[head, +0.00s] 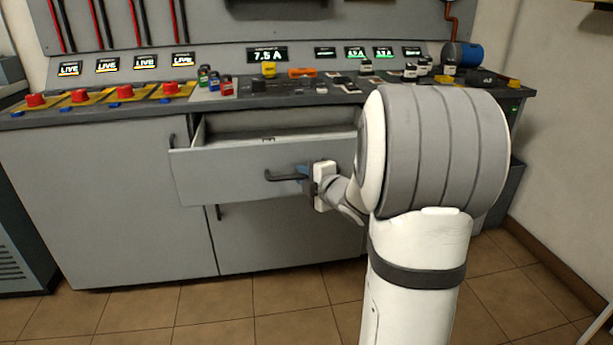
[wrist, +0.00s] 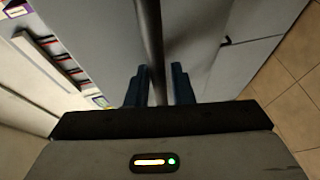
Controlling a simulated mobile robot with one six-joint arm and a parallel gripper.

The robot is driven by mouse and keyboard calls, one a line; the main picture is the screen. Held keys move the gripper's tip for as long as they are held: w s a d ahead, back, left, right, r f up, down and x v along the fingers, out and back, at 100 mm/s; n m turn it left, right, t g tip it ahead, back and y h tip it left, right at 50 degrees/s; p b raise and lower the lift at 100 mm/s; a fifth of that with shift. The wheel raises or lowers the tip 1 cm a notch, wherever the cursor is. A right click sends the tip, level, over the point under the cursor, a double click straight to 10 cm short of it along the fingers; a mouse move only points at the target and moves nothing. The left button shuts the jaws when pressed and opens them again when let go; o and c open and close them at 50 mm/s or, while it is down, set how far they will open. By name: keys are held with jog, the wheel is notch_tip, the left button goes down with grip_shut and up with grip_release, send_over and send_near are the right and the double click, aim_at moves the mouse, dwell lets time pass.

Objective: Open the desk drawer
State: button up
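The desk drawer (head: 262,170) is a wide grey drawer under the worktop. It stands pulled out, with its open inside showing behind the front panel. Its dark bar handle (head: 285,177) sits on the front and also runs between my fingers in the wrist view (wrist: 151,40). My gripper (head: 304,173) is at the right end of the handle. The arm hides the drawer's right end in the head view.
The worktop (head: 240,98) above holds red buttons, switches and small coloured blocks. A lower cabinet door with a handle (head: 219,212) is below the drawer. The tiled floor (head: 290,290) in front is clear. A wall (head: 575,120) rises at the right.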

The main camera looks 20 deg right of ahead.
jog(key=shift+s+r, duration=0.1)
jog(key=p+v, duration=0.2)
jog(key=v, duration=0.5)
jog(key=shift+s, duration=0.3)
jog(key=s+a+r+m+g+h+p, duration=0.1)
jog(key=s+r+m+g+h+p, duration=0.15)
jog(key=r+m+p, duration=0.4)
jog(key=s+a+r+m+g+h+p, duration=0.1)
jog(key=r+m+g+h+p, duration=0.2)
jog(key=r+p, duration=0.55)
jog(key=s+a+r+m+g+y+p, duration=0.1)
jog(key=s+a+r+m+g+p, duration=0.2)
jog(key=s+p, duration=0.5)
jog(key=s+a+r+m+g+y+p, duration=0.1)
jog(key=s+a+r+m+g+p, duration=0.3)
jog(key=s+a+r+m+p, duration=0.2)
jog(key=s+a+r+p, duration=0.2)
jog(key=s+a, duration=0.2)
jog(key=shift+s+a+y, duration=0.2)
jog(key=shift+s+y, duration=0.15)
jog(key=shift+s, duration=0.05)
